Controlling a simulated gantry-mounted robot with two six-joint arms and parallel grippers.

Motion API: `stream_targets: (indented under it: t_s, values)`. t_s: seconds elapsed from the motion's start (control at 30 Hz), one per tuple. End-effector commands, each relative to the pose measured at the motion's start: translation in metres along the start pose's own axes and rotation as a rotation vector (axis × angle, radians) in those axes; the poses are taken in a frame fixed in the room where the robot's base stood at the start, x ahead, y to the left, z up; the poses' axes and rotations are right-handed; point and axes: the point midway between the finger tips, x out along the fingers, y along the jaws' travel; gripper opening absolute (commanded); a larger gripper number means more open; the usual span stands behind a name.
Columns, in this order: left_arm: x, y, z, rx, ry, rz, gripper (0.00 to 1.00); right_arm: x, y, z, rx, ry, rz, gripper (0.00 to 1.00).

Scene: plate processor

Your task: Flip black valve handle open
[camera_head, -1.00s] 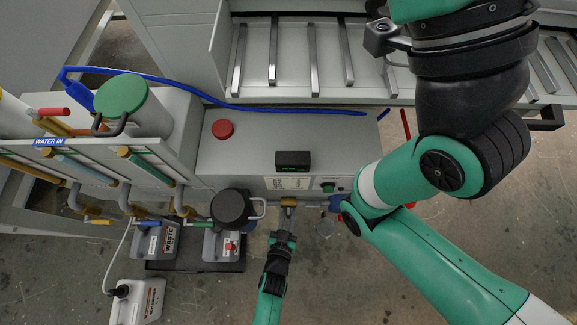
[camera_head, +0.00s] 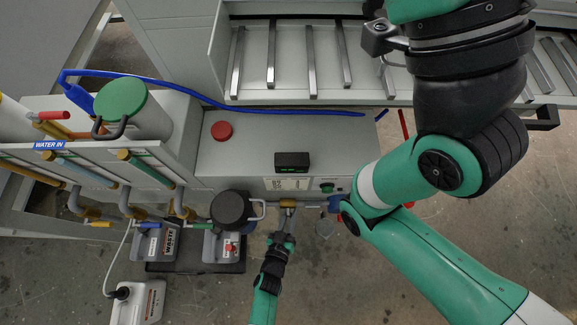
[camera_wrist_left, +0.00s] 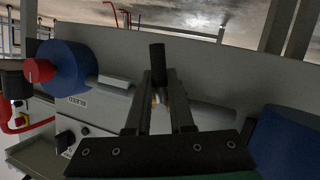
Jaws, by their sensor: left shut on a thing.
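The black valve handle (camera_wrist_left: 157,62) stands upright in the left wrist view, between the fingertips of my left gripper (camera_wrist_left: 161,78). My left gripper is shut on it. A brass valve body (camera_wrist_left: 157,99) shows behind and between the fingers. In the head view my left gripper (camera_head: 287,217) reaches up from below to the brass valve (camera_head: 287,203) on the front of the grey machine. The handle itself is hidden or too small to make out there. My right arm fills the right side of the head view, and its fingertips do not show.
A black-lidded container (camera_head: 231,208) stands just left of my left gripper. Blue cylinders (camera_wrist_left: 68,67) flank the fingers in the wrist view. Waste cans (camera_head: 155,241) stand at lower left. Floor below is open.

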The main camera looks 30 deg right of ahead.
Motion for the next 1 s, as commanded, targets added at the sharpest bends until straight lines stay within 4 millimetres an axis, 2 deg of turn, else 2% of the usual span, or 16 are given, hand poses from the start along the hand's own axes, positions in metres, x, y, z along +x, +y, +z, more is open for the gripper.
stream_targets:
  t_s: [0.13,0.4,0.43,0.57,0.6,0.87,1.0]
  values:
    - [0.001,0.002,0.000,-0.083,0.019,0.035,0.00,-0.003,0.000,0.003,0.000,0.000,0.000,1.00]
    - [0.001,0.003,-0.001,-0.090,0.021,0.038,0.00,-0.003,0.000,0.003,0.000,0.000,0.000,1.00]
    - [0.001,0.003,-0.001,-0.090,0.021,0.038,0.24,-0.003,0.000,0.003,0.000,0.000,0.000,1.00]
    - [0.001,0.003,-0.001,-0.089,0.021,0.038,0.47,-0.003,0.000,0.003,0.000,0.000,0.000,1.00]
    - [0.001,0.003,-0.001,-0.089,0.021,0.038,0.51,-0.003,0.000,0.003,0.000,0.000,0.000,1.00]
    - [0.000,0.003,-0.001,-0.089,0.020,0.037,0.51,-0.002,0.000,0.002,0.000,0.000,0.000,1.00]
    - [-0.013,0.003,-0.004,-0.089,0.018,0.035,0.51,0.007,0.000,-0.007,0.000,0.000,0.000,1.00]
